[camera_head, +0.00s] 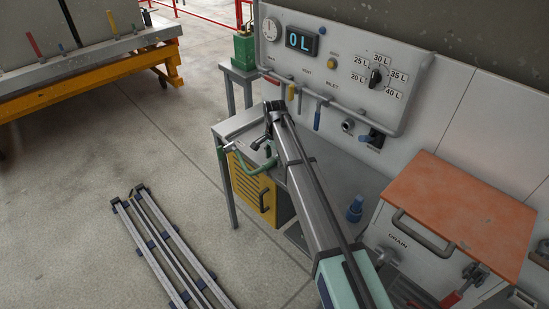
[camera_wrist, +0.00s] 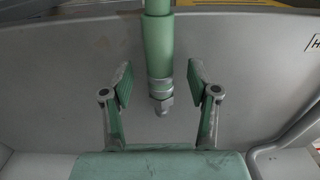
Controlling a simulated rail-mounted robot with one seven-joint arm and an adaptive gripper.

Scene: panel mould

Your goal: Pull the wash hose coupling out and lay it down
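The wash hose (camera_wrist: 158,42) is a green tube that comes down from the top of the wrist view. It ends in a silver metal coupling (camera_wrist: 160,92). In the head view a curved green hose (camera_head: 258,166) shows at the left end of the grey bench. My gripper (camera_wrist: 159,84) is open, with one finger on each side of the hose end and a visible gap on both sides. In the head view my gripper (camera_head: 266,126) is over the bench's left part, small and partly hidden by my arm. I cannot tell what holds the coupling.
A grey wall panel (camera_head: 408,112) with a "0 L" display, a dial and coloured levers stands behind the bench (camera_head: 338,168). A blue fitting (camera_head: 355,208) stands on the bench, right of my arm. A yellow slatted box (camera_head: 246,187) is below. Floor at left is partly clear beside metal rails (camera_head: 165,245).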

